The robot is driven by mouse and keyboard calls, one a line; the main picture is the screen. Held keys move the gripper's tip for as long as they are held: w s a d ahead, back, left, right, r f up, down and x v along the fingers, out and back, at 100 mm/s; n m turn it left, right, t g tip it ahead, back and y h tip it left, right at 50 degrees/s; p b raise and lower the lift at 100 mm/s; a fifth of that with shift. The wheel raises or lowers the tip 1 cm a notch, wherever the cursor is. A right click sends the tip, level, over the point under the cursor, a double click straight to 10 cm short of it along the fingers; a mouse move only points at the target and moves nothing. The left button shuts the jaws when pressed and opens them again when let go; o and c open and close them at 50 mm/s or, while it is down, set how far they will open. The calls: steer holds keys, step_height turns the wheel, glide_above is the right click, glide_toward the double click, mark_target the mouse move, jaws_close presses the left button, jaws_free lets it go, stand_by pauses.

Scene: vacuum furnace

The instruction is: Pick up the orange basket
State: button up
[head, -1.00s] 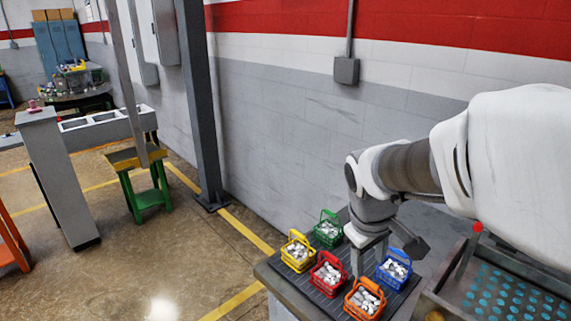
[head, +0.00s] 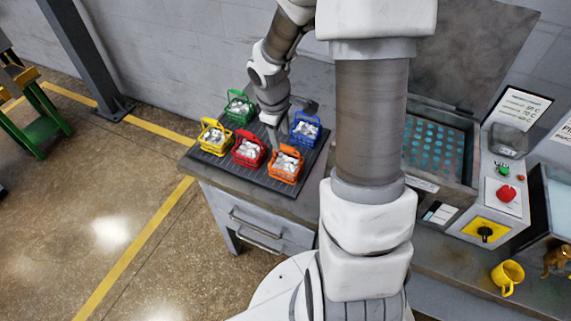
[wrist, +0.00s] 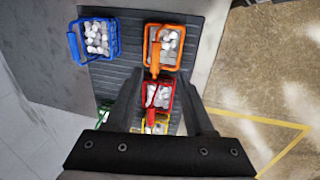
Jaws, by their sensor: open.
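The orange basket (head: 286,165), filled with white pieces, stands on the black ribbed mat (head: 262,179) at its front right corner in the head view. In the wrist view the orange basket (wrist: 163,47) is at the top middle, its handle lying across its lower part. My gripper (head: 275,138) hangs just above and behind the basket in the head view. In the wrist view my gripper (wrist: 164,98) has its two fingers spread apart, with the red basket (wrist: 158,94) seen between them. Nothing is held. The exact gap to the orange handle is hard to tell.
Red, blue (head: 305,128), green (head: 239,107) and yellow (head: 214,137) baskets stand close by on the same mat. A machine with a raised lid and a teal-dotted tray (head: 435,148) is to the right.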

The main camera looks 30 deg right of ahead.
mark_target(286, 146)
steer(key=f, duration=0.2)
steer(key=d+f, duration=0.1)
steer(key=f, duration=0.1)
steer(key=d+f, duration=0.1)
steer(key=f, duration=0.1)
steer(key=shift+w, duration=0.35)
steer(key=shift+w+f, duration=0.1)
steer(key=shift+f, duration=0.45)
steer(key=shift+c, duration=0.2)
jaws_close()
steer(key=shift+r, duration=0.1)
stand_by(0.5)
